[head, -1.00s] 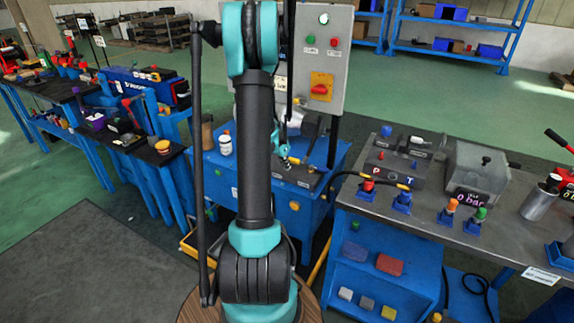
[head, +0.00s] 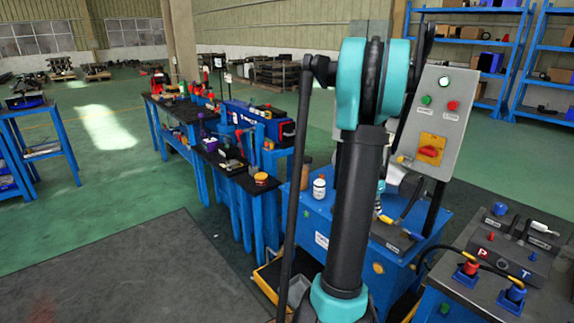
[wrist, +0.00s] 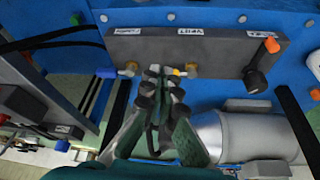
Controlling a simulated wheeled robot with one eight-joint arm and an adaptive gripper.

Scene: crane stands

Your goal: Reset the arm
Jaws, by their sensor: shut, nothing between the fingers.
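My gripper (wrist: 160,90) is in the middle of the wrist view, its two fingers together and empty. Its tips are in front of a dark grey block (wrist: 225,52) on a blue surface, between two brass fittings. I cannot tell whether they touch it. In the head view my arm stands upright and hides part of the blue pump bench (head: 322,215). My gripper is low over that bench, mostly hidden behind the arm.
A grey control box (head: 432,120) with a red switch stands behind my arm. A grey-topped bench (head: 545,290) with red and blue couplings is at the right. A silver cylinder (wrist: 250,135) lies close to my gripper. Open floor (head: 140,270) is at the left.

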